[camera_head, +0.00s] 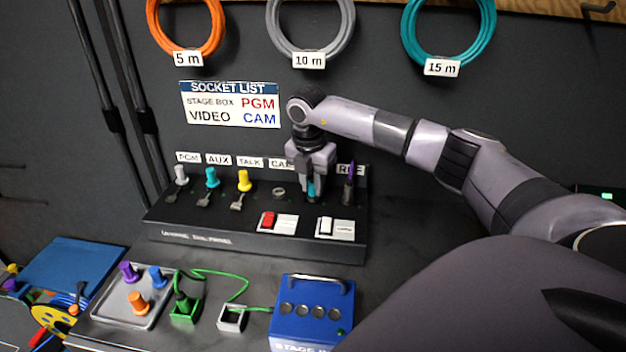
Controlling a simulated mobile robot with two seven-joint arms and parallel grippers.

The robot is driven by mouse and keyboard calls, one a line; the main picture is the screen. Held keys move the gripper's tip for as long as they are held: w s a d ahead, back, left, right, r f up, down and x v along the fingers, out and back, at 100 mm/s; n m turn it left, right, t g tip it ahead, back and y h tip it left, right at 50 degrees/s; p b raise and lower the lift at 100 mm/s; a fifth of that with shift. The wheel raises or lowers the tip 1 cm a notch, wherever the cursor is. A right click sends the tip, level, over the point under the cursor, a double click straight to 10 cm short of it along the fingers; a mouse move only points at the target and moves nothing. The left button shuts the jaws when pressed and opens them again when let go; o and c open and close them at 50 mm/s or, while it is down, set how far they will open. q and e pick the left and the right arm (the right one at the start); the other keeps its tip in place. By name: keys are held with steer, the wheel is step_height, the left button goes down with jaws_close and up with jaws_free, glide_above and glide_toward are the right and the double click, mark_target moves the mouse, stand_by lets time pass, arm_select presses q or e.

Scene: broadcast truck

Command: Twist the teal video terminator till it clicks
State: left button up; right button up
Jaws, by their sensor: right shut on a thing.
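The teal video terminator (311,188) stands on the black connector panel (200,222), right of the empty-looking socket under the partly hidden "CA" label. My right gripper (311,190) points down over it and is shut on it. The fingers and palm hide most of the terminator and its label, so its turn angle cannot be told. Another teal connector (212,177) stands under the AUX label, well left of the gripper. My left gripper is not in view.
White (181,175), yellow (244,180) and purple (350,172) connectors stand on the panel. Red (268,220) and white (326,226) switches sit in front. A grey tray (105,305) of connectors and a blue stage box (312,310) lie nearer. Coiled cables hang behind.

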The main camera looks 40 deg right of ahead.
steer(key=shift+m+p, duration=0.35)
steer(key=shift+m, duration=0.55)
steer(key=shift+m, duration=0.4)
steer(key=o, duration=1)
steer(key=r, duration=0.4)
steer(key=a+r, duration=0.1)
steer(key=r, duration=0.2)
steer(key=shift+s, duration=0.1)
